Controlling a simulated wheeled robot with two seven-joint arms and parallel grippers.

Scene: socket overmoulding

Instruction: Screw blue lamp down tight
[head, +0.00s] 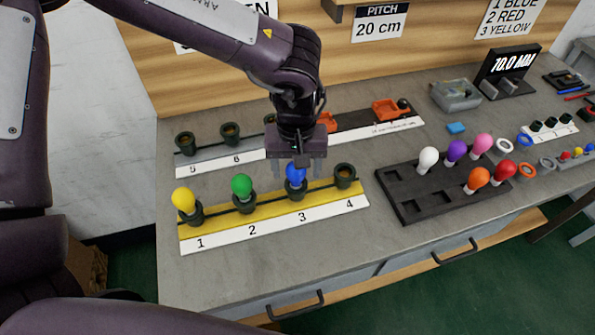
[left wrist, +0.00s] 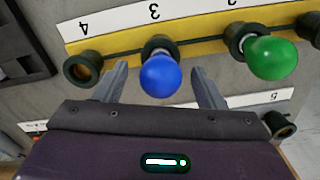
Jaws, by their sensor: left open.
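The blue lamp (head: 295,174) stands in socket 3 (head: 297,190) of the yellow strip. In the left wrist view the blue lamp (left wrist: 160,76) shows between my fingers, with a bit of its metal base visible above socket 3 (left wrist: 158,46). My left gripper (head: 297,168) points down over the lamp. In the left wrist view, the left gripper (left wrist: 165,88) has its fingers apart, one on each side of the bulb, with gaps to it. How far the lamp is screwed in I cannot tell. My right gripper is not in view.
A yellow lamp (head: 184,199) stands in socket 1, a green lamp (head: 242,186) in socket 2. Socket 4 (head: 345,174) is empty. A grey strip with sockets (head: 231,133) lies behind. A dark tray (head: 400,205) with several lamps stands right.

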